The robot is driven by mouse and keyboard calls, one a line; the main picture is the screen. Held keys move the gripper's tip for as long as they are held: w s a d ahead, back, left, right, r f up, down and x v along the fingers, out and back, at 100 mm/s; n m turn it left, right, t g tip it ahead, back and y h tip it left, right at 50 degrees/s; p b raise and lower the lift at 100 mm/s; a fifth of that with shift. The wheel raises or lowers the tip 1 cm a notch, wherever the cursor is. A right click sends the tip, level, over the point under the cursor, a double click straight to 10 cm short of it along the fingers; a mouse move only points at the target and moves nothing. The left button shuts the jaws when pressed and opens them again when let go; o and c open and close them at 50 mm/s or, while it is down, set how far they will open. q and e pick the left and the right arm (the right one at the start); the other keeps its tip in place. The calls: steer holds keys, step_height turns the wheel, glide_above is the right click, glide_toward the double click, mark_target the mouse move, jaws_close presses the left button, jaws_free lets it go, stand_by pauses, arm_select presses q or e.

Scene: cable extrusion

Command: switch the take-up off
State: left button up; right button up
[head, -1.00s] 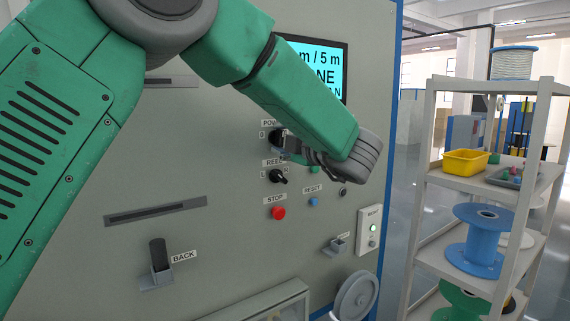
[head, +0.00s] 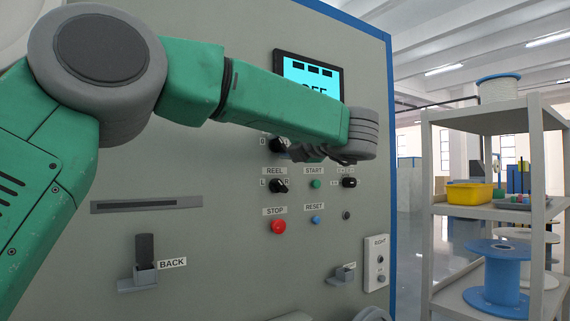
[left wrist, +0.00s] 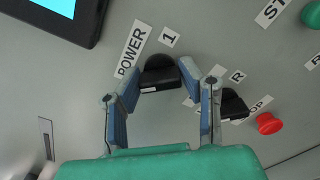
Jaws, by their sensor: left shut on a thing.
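The black power knob (head: 277,146) sits on the grey machine panel, beside a "0" label and mostly hidden behind my left gripper (head: 288,150). In the left wrist view the same knob (left wrist: 160,76) lies between the two fingertips of my left gripper (left wrist: 160,84), under the "POWER" and "1" labels. The gripper is shut on the knob. The cyan screen (head: 300,75) above shows the tops of letters that look like "OFF", partly covered by my arm. My right gripper is not in view.
Near the power knob are the reel knob (head: 279,186), green start button (head: 316,184), another black knob (head: 349,183), red stop button (head: 278,227) and blue reset button (head: 315,220). A shelf (head: 480,212) with spools and a yellow bin (head: 469,193) stands at right.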

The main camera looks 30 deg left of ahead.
arm_select(q)
steer(key=shift+a+f+n+b, duration=0.15)
steer(key=shift+n+b, duration=0.35)
steer(key=shift+b, duration=0.15)
steer(key=o, duration=1.1)
steer(key=shift+a+f, duration=0.1)
steer(key=shift+a, duration=0.15)
steer(key=v, duration=1.2)
steer(key=shift+w+f, duration=0.1)
